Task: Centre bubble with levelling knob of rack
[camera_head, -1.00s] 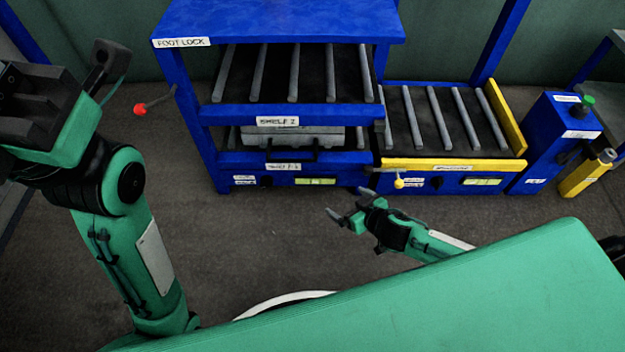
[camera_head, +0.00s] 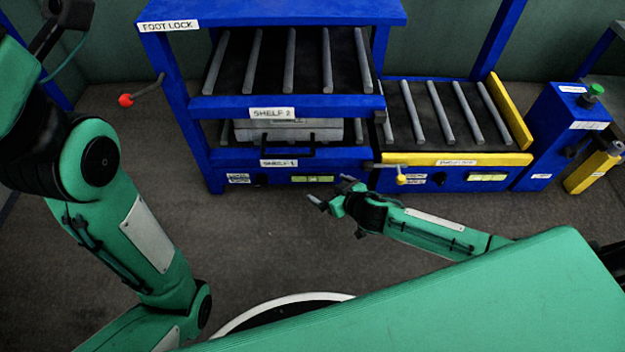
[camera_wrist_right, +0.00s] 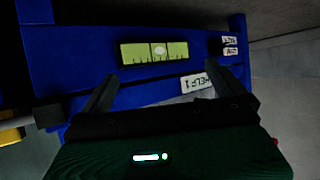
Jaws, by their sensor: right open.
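The blue rack (camera_head: 287,109) stands ahead of me. Its bubble level, a yellow-green vial (camera_head: 312,179), is on the lower front bar, and a small dark knob (camera_head: 261,180) sits left of it. In the right wrist view, which is upside down, the vial (camera_wrist_right: 135,55) shows a pale bubble (camera_wrist_right: 160,50) close to its dark middle line, slightly to the right. The dark knob shows faintly there (camera_wrist_right: 216,46). My right gripper (camera_head: 328,190) is open and empty, just in front of the lower bar near the vial, apart from it. My left gripper is out of view.
A lower roller unit with a yellow front bar (camera_head: 455,160) adjoins the rack on the right, with its own vial (camera_head: 487,177). A red-tipped lever (camera_head: 126,100) sticks out at the rack's left. A blue post (camera_head: 568,125) stands far right. The floor in front is clear.

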